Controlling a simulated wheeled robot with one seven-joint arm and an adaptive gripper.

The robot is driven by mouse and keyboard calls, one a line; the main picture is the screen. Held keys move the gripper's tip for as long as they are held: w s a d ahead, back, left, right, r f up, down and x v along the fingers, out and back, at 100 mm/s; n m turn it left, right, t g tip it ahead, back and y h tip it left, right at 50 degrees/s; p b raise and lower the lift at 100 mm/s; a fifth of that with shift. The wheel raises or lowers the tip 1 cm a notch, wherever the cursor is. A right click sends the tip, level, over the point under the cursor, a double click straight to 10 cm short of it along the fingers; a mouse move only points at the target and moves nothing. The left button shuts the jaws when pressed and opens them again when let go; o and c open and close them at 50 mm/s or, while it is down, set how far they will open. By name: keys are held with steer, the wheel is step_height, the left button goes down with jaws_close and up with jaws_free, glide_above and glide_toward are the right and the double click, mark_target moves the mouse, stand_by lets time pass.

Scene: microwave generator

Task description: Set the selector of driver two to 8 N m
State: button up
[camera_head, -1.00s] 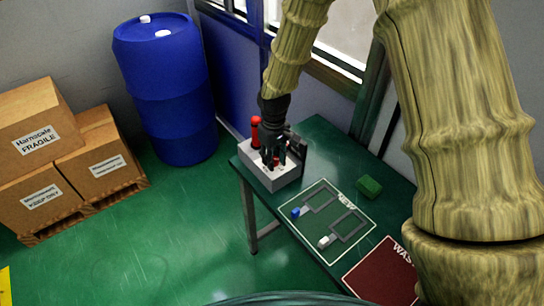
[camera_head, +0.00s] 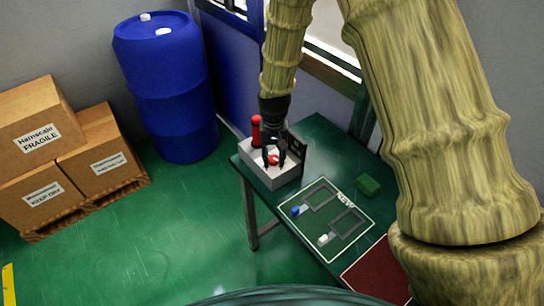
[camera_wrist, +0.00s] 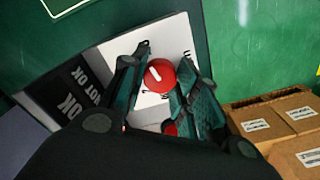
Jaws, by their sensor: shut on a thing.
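A white-grey box (camera_head: 285,180) sits at the far left end of the green table, with an upright red driver (camera_head: 256,131) at its back left. In the wrist view a round red knob (camera_wrist: 159,75) with a white pointer line stands on the box's white face. My gripper (camera_wrist: 156,84) has its fingers on either side of this knob and is shut on it. In the head view my gripper (camera_head: 274,158) reaches down onto the box from above. Another red part (camera_wrist: 170,128) shows lower between the fingers. Most scale markings are hidden by the fingers, so the setting is unreadable.
A dark panel marked "OK" and "NOT OK" (camera_wrist: 72,92) adjoins the box. A blue barrel (camera_head: 170,90) and cartons (camera_head: 65,160) stand on the floor left.

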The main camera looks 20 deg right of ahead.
mark_target(274, 159)
steer(key=shift+s+f, duration=0.2)
steer(key=shift+s, duration=0.1)
steer(key=o, duration=1)
steer(key=shift+r, duration=0.1)
steer(key=shift+o, duration=0.2)
steer(key=shift+w, duration=0.1)
steer(key=shift+w+r, duration=0.1)
steer(key=shift+w+r, duration=0.1)
steer(key=shift+r, duration=0.45)
step_height(274, 159, up, 11)
steer(key=shift+f, duration=0.1)
